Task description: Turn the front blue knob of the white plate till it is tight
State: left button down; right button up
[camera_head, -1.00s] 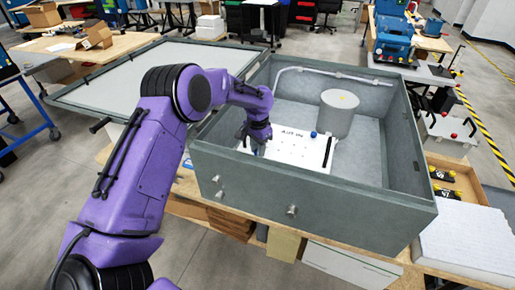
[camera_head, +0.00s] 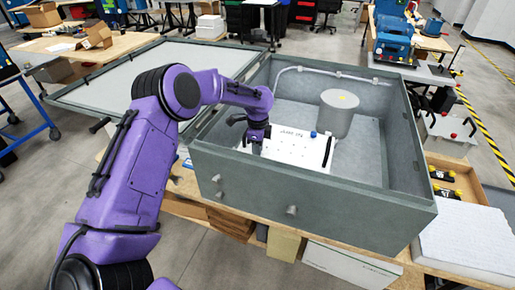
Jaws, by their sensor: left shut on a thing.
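The white plate (camera_head: 290,150) lies inside the grey box, toward its front left, with dark lettering and small dots on it. One blue knob (camera_head: 313,134) shows at its back right, clear of my gripper. A black handle (camera_head: 328,152) runs along its right side. My left gripper (camera_head: 257,151) points down at the left part of the plate, just behind the box's front wall. It is shut on the front blue knob, which the fingers and the wall hide. My right gripper is out of view.
The grey box (camera_head: 300,196) has high walls around the plate. A grey cylinder (camera_head: 337,115) stands behind the plate, and a pale pipe (camera_head: 330,72) runs along the back wall. The box's floor right of the plate is free. The flat lid (camera_head: 150,83) lies at the left.

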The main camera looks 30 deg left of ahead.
pick_arm(q)
jog(key=m, duration=1.1)
jog(key=shift+m+b, duration=0.3)
jog(key=shift+m, duration=0.1)
jog(key=m, duration=0.6)
jog(key=shift+r+b, duration=0.1)
jog(key=shift+b, duration=0.3)
jog(key=m, duration=0.4)
jog(key=shift+w+b, duration=0.1)
jog(key=shift+b, duration=0.2)
jog(key=shift+m+b, duration=0.3)
jog(key=shift+m, duration=0.6)
jog(key=shift+m+b, duration=0.3)
jog(key=shift+m, duration=0.2)
jog(key=m+b, duration=0.2)
jog(key=b, duration=0.3)
jog(key=m+b, duration=0.2)
jog(key=b, duration=0.2)
jog(key=m+b, duration=0.3)
jog(key=b, duration=0.2)
jog(key=shift+a+f+b, duration=0.1)
jog(key=shift+f+b, duration=0.2)
jog(key=shift+r+m+b, duration=0.2)
jog(key=shift+m+b, duration=0.1)
jog(key=shift+b, duration=0.2)
jog(key=shift+r, duration=0.15)
